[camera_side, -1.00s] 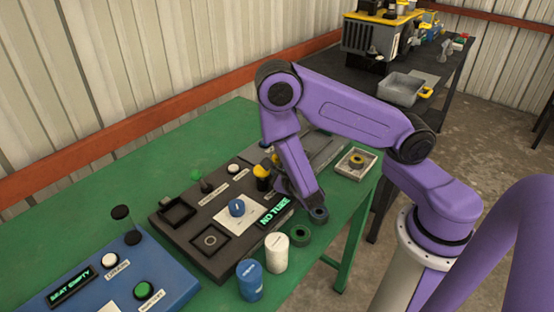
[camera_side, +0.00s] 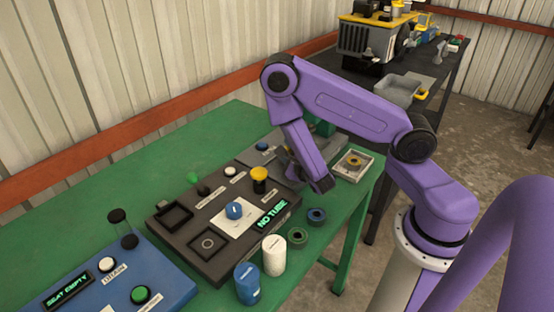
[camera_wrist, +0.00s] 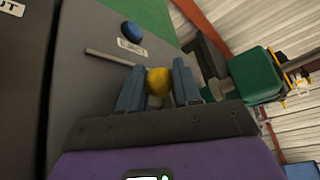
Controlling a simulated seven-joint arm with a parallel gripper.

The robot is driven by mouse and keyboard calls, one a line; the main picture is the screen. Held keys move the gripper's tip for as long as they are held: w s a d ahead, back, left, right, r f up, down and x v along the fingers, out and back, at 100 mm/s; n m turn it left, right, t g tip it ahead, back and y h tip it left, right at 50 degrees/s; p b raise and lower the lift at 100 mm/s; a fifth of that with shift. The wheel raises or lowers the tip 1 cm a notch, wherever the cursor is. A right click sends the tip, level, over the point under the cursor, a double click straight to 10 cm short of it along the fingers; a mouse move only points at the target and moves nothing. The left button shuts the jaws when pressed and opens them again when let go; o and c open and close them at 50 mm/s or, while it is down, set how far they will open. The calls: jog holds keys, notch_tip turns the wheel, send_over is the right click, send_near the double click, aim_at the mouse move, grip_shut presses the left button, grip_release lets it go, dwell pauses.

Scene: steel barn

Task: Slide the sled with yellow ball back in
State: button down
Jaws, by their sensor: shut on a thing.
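The yellow ball (camera_wrist: 159,82) shows in the wrist view between the two blue-grey fingers of my gripper (camera_wrist: 159,78), which are shut on it. The ball sits near one end of a thin straight slot (camera_wrist: 108,57) in a grey panel (camera_wrist: 88,85). The rest of the sled is hidden by the fingers and hand. In the side view my purple arm hides the ball, and the fingertips are not clear; the grey panel (camera_side: 250,157) shows just left of the hand.
A blue button (camera_wrist: 132,31) is on the panel; it also shows in the side view (camera_side: 262,146). A green block (camera_wrist: 257,76) stands close beyond the fingers. A black console (camera_side: 195,250) reading "NO TUBE", two rings (camera_side: 317,215), two cylinders (camera_side: 273,255) and a tray (camera_side: 353,165) are nearby.

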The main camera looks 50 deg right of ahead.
jog(key=shift+d, duration=2)
jog(key=c, duration=1.1)
grip_release()
jog(key=shift+d, duration=0.1)
jog(key=shift+s+a, duration=0.2)
jog(key=shift+a, duration=0.05)
jog(key=shift+s+a+r, duration=0.1)
jog(key=shift+s+a, duration=0.05)
jog(key=v, duration=1.1)
